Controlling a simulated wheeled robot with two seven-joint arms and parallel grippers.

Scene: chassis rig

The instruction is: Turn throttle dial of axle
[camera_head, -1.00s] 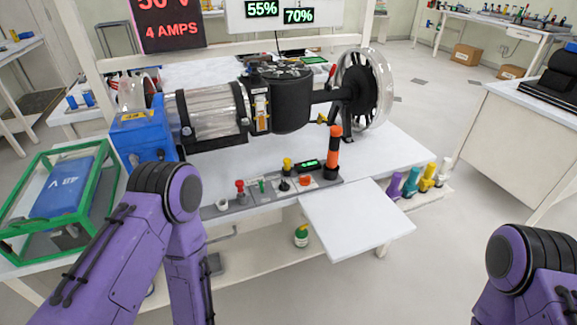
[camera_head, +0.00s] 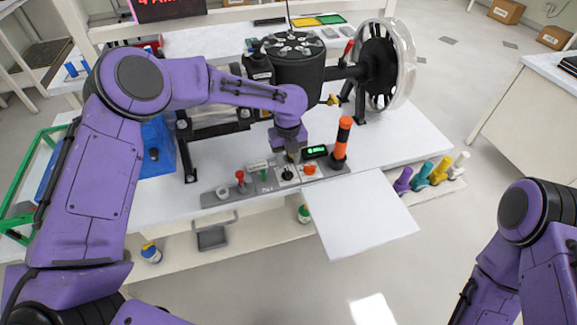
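The axle rig, with a black motor housing (camera_head: 296,68) and a clear-rimmed wheel (camera_head: 402,65), stands on the white bench. A grey control panel (camera_head: 215,196) runs along the bench's front edge. It carries a red knob (camera_head: 240,176), a black knob (camera_head: 287,174), an orange-red button (camera_head: 310,169) and a small green-lit display (camera_head: 315,152). I cannot read which control is the throttle dial. My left gripper (camera_head: 292,154) points down over the panel, just behind the black knob, covering the spot where a yellow knob stood. Its finger opening and any contact are unclear. My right gripper is out of view.
An orange-and-black post (camera_head: 342,138) stands just right of the display. A white board (camera_head: 360,215) juts out in front of the panel. Coloured pegs (camera_head: 421,173) stand at the right on a lower shelf. A green-framed case (camera_head: 22,218) is at the left.

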